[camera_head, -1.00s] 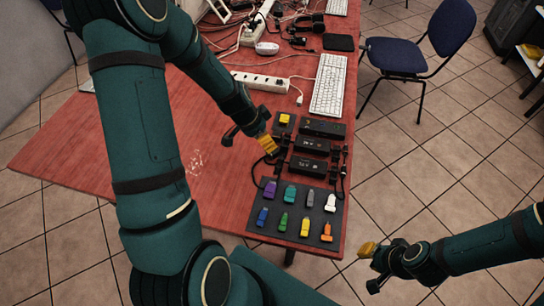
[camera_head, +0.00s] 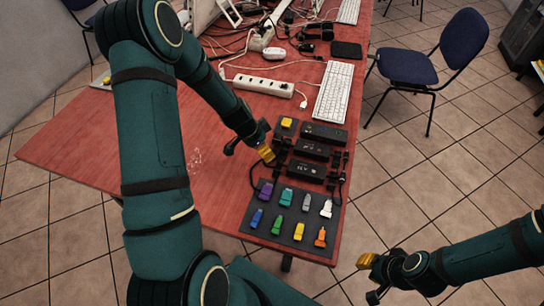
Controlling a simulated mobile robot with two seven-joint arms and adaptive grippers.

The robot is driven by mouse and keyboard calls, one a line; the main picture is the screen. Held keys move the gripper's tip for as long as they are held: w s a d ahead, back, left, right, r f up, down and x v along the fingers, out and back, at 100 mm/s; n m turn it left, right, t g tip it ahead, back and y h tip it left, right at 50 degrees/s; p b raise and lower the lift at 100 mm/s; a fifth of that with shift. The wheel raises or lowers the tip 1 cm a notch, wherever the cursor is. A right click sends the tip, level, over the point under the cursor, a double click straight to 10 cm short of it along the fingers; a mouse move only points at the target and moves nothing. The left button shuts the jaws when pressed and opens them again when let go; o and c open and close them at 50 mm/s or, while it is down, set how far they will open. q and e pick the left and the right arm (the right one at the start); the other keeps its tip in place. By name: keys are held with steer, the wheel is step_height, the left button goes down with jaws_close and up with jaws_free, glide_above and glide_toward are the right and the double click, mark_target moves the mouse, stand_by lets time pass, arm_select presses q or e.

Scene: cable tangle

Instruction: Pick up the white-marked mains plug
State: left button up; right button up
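A white plug-shaped piece (camera_head: 326,209) lies at the right end of the back row on a dark mat (camera_head: 268,212), among other coloured pieces. I cannot make out a marking or confirm it is the mains plug. My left gripper (camera_head: 266,153) hangs over the table just left of the black adapter bricks (camera_head: 306,171), behind the mat and apart from the white piece. Its yellow fingertips look empty, but the gap between them cannot be made out. My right gripper (camera_head: 367,260) is off the table's right edge, over the floor, with nothing visible in it.
Dark cables run around the bricks. A white power strip (camera_head: 263,86), a keyboard (camera_head: 333,91) and tangled cables lie further back. A blue chair (camera_head: 428,60) stands to the right. The left table surface (camera_head: 110,150) is mostly clear.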

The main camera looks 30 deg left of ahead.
arm_select(q)
steer(key=b+x, duration=0.1)
steer(key=x, duration=0.4)
steer(key=shift+d+f, duration=0.1)
steer(key=shift+f, duration=0.3)
jaws_close()
